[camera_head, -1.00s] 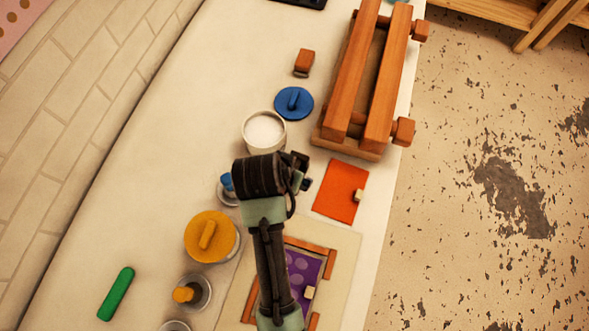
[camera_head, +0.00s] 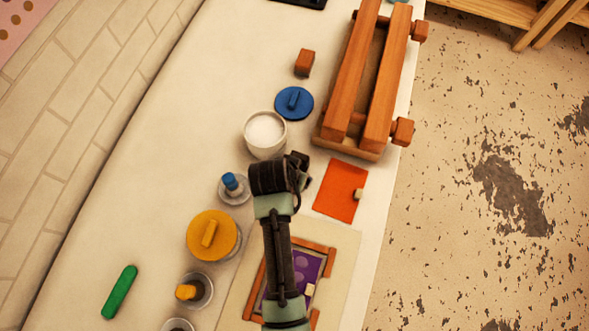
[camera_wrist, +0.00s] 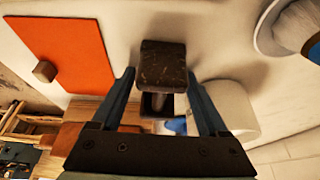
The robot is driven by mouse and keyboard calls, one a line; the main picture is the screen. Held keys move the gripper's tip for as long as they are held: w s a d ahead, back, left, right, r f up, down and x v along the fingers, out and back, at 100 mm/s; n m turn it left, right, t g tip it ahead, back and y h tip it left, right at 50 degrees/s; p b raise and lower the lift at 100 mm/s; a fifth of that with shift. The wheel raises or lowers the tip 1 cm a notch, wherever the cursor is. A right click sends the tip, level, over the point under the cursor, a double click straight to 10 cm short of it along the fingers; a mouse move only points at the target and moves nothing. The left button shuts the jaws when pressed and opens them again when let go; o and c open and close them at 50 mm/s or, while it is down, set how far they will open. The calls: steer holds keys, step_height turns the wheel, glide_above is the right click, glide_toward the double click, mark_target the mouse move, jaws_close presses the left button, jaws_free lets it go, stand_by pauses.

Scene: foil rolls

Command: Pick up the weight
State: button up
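A dark, worn block, which looks like the weight (camera_wrist: 163,66), stands on the white table in the wrist view. A lower part with a bar-like piece shows below its dark top. My gripper (camera_wrist: 163,80) is open, with one blue-grey finger on each side of it and a visible gap at both sides. I cannot tell how far the fingertips reach along it. In the head view my gripper (camera_head: 299,170) is between the white pot and the orange sheet, and my wrist hides the weight.
A white pot (camera_head: 265,134) stands close by, with a blue lid (camera_head: 294,103) behind it. The orange sheet (camera_head: 341,189) lies at the right. A small can with a blue top (camera_head: 231,184) is at the left. A wooden press (camera_head: 342,95) stands at the back right.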

jaws_close()
steer(key=shift+w+r, duration=0.1)
steer(key=shift+r, duration=0.05)
steer(key=shift+r, duration=0.1)
